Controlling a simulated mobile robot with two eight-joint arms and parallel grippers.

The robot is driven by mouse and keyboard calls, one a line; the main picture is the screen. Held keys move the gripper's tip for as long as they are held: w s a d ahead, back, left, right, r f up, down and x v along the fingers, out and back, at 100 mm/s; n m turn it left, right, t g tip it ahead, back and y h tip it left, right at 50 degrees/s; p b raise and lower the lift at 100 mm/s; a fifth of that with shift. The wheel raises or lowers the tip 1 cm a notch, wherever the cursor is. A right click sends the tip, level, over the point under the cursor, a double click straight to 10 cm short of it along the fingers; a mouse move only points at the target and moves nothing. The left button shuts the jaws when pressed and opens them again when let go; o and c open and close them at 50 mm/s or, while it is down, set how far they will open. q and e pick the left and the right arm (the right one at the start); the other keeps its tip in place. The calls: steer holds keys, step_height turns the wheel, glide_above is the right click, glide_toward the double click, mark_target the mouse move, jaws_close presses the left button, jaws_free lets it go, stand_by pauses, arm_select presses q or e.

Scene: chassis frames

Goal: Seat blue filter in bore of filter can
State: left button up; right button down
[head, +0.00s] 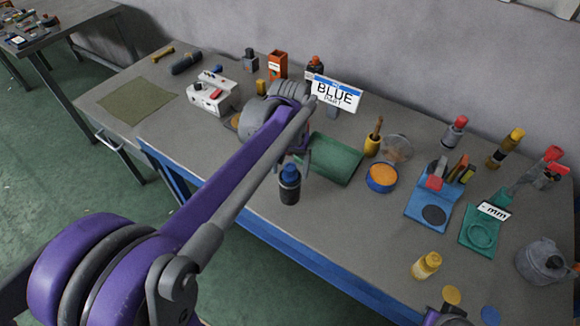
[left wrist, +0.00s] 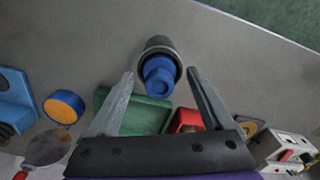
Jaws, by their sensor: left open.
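The filter can is a dark cylinder (head: 289,192) standing upright on the bench near its front edge; it also shows in the left wrist view (left wrist: 151,45). The blue filter (head: 290,172) is at the can's mouth, its blue top standing up above the dark rim. In the left wrist view the blue filter (left wrist: 160,77) sits within the rim; how deep it goes is hidden. My left gripper (left wrist: 160,72) is open, its fingers apart on either side of the blue filter, with gaps between. In the head view the left gripper (head: 298,162) is just above the can, partly hidden by my arm.
A green tray (head: 335,160) lies just behind the can. An orange-topped blue tub (head: 381,178), a blue fixture (head: 430,205) and a yellow bottle (head: 426,266) stand to the right. A white switch box (head: 211,96) stands back left.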

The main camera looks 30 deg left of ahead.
arm_select(q)
steer(key=shift+r, duration=0.15)
step_height(320, 180, up, 12)
steer(key=r+p, duration=0.1)
steer(key=p, duration=0.1)
steer(key=s+d+f+m+t, duration=0.1)
steer(key=s+d+f+t, duration=0.1)
steer(key=s+f, duration=0.5)
steer(key=s+d+f+m+t, duration=0.2)
steer(key=s+d+f+t, duration=0.1)
steer(key=s+f, duration=0.4)
step_height(320, 180, down, 3)
steer(key=shift+s+d+r+t, duration=0.15)
steer(key=shift+s+d+t, duration=0.15)
steer(key=shift+d, duration=0.6)
